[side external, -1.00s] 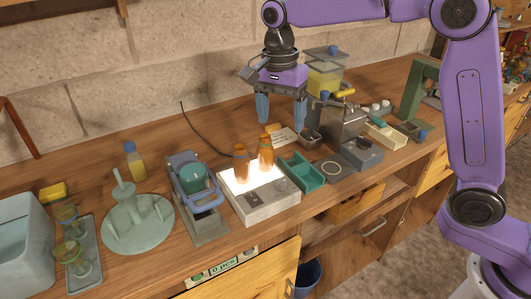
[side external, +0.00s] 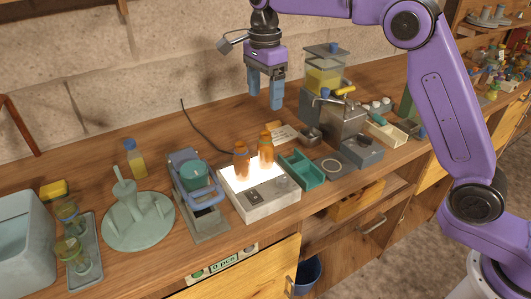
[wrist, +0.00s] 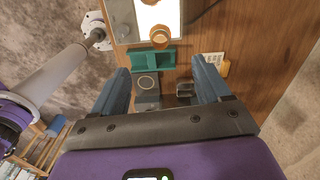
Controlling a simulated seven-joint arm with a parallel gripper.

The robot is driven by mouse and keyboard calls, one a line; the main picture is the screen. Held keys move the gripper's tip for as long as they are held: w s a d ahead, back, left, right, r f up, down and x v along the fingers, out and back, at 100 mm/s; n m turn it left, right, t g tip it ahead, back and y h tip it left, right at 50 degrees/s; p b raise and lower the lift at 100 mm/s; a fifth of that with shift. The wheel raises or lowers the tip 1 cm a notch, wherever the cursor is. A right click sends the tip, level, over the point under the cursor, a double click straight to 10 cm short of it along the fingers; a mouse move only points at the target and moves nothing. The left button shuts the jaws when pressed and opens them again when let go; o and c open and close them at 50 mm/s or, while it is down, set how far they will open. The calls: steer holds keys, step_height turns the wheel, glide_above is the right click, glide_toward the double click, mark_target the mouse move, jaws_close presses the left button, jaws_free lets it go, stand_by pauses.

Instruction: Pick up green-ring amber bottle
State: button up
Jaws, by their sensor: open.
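Two amber bottles, a left one (side external: 241,161) and a right one (side external: 266,149), stand upright close together on the lit panel of a light box (side external: 262,206). The glare and small size hide which one has a green ring. In the wrist view one amber bottle (wrist: 160,38) shows from above near the top, with part of the other at the frame edge. My gripper (side external: 264,93) is open and empty, above and behind the bottles, touching neither. In the wrist view its two blue fingers (wrist: 160,70) are wide apart, with the bottle beyond them.
A teal tray (side external: 302,171) and a flat plate with a ring (side external: 332,167) lie right of the light box. A clamp stand with a teal cup (side external: 194,178) is left of it. A metal box (side external: 335,120) and a yellow-filled container (side external: 324,77) stand at the back right.

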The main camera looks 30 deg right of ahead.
mark_target(265, 142)
step_height(265, 142, down, 15)
steer(key=shift+d+r, duration=0.1)
steer(key=c, duration=1.1)
steer(key=shift+c, duration=0.4)
steer(key=shift+r, duration=0.15)
